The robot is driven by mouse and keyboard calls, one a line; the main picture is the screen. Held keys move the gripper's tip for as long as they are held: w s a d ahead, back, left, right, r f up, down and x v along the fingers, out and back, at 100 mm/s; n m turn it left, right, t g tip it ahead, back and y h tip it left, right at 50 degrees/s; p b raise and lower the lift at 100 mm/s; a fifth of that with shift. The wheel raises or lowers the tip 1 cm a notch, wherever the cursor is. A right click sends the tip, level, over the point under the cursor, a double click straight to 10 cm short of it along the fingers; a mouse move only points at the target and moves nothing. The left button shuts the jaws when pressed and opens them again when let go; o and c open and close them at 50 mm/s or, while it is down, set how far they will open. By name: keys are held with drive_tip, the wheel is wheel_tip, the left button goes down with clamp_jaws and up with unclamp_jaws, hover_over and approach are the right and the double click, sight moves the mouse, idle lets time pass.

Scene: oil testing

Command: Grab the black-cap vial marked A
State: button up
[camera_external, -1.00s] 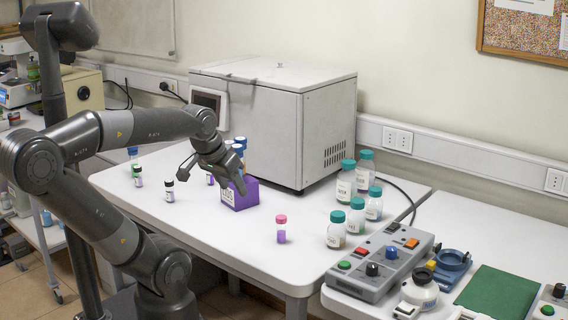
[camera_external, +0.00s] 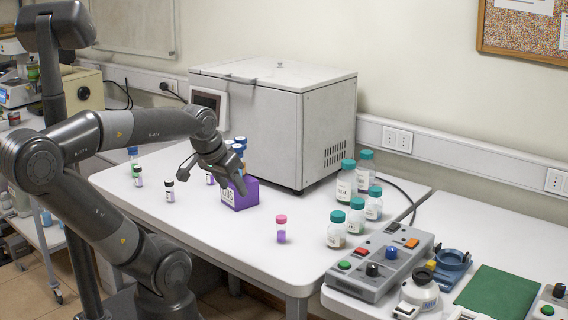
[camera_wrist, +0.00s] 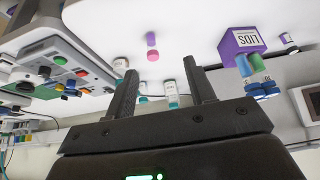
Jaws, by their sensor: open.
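A black-cap vial (camera_external: 169,191) stands upright on the white table in the external view, left of the purple box. Its label is too small to read, so I cannot confirm the letter A. My gripper (camera_external: 212,179) is above the table, to the right of this vial and apart from it, beside the purple box. In the wrist view my gripper (camera_wrist: 160,68) is open with nothing between its fingers. A dark-capped vial (camera_wrist: 288,41) shows past the purple box there; I cannot tell whether it is the same one.
A pink-cap vial (camera_external: 281,229) stands nearer the front edge. Several teal-capped bottles (camera_external: 346,186) and a control box (camera_external: 382,258) are right. A large white machine (camera_external: 272,120) stands behind.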

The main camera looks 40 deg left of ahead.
drive_tip(key=shift+o, duration=0.2)
idle(0.4)
drive_tip(key=w+a+r+n+y, duration=0.1)
drive_tip(key=w+a+n, duration=0.1)
drive_tip(key=w+a, duration=0.45)
drive_tip(key=w+a+r+n+g+y, duration=0.1)
drive_tip(key=w+a+n, duration=0.15)
drive_tip(key=a, duration=0.65)
drive_tip(key=w+a+n, duration=0.1)
drive_tip(key=w+a, duration=0.4)
drive_tip(key=a, duration=0.3)
drive_tip(key=n+g+y, duration=0.2)
drive_tip(key=n, duration=0.3)
approach(137, 168)
drive_tip(key=f, duration=0.1)
drive_tip(key=x, duration=0.6)
drive_tip(key=shift+a+r, duration=0.15)
drive_tip(key=shift+a, duration=0.2)
drive_tip(key=shift+w+x, duration=0.2)
drive_tip(key=shift+x, duration=2.45)
drive_tip(key=shift+d, duration=0.1)
drive_tip(key=shift+c, duration=0.4)
